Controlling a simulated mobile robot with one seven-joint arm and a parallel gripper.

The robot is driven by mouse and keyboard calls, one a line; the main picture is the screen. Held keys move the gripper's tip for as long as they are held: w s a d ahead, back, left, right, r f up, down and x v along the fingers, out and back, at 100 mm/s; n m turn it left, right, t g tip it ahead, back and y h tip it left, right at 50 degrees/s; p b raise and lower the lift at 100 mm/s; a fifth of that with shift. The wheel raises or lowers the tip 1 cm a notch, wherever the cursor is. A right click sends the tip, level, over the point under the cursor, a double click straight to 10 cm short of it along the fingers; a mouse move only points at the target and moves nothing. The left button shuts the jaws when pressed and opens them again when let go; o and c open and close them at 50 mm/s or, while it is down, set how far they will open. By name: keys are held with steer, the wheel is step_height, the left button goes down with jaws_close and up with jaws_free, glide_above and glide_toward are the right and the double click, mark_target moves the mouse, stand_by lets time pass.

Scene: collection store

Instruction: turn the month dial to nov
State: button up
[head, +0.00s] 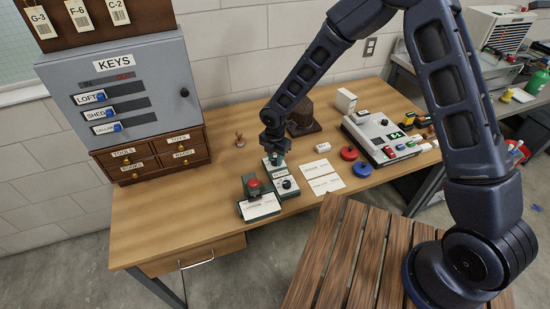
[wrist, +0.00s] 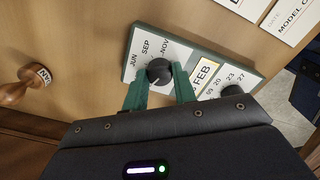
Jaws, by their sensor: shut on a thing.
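The date setter is a green-edged white plate (wrist: 137,50) with a black month dial (wrist: 160,71) ringed by JUN, SEP and NOV labels. Its yellow-edged window (wrist: 204,73) reads FEB. A second dark dial (wrist: 232,91), with day numbers near it, sits further right. My gripper (wrist: 160,82) has its green fingers on either side of the month dial, shut on it. The fingers and palm hide the plate's near side, and I cannot tell where the dial points. In the head view the setter (head: 288,190) stands near the desk's front edge under my gripper (head: 276,160).
A red-topped stamp (head: 253,187) with a white card stands just left of the setter. White cards (head: 316,170) lie to the right, then red (head: 349,153) and blue (head: 362,170) discs. A wooden hand stamp (head: 240,139) stands behind left.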

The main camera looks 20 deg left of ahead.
steer(key=m, duration=2.1)
steer(key=shift+m, duration=0.4)
steer(key=m, duration=0.6)
steer(key=shift+m, duration=0.3)
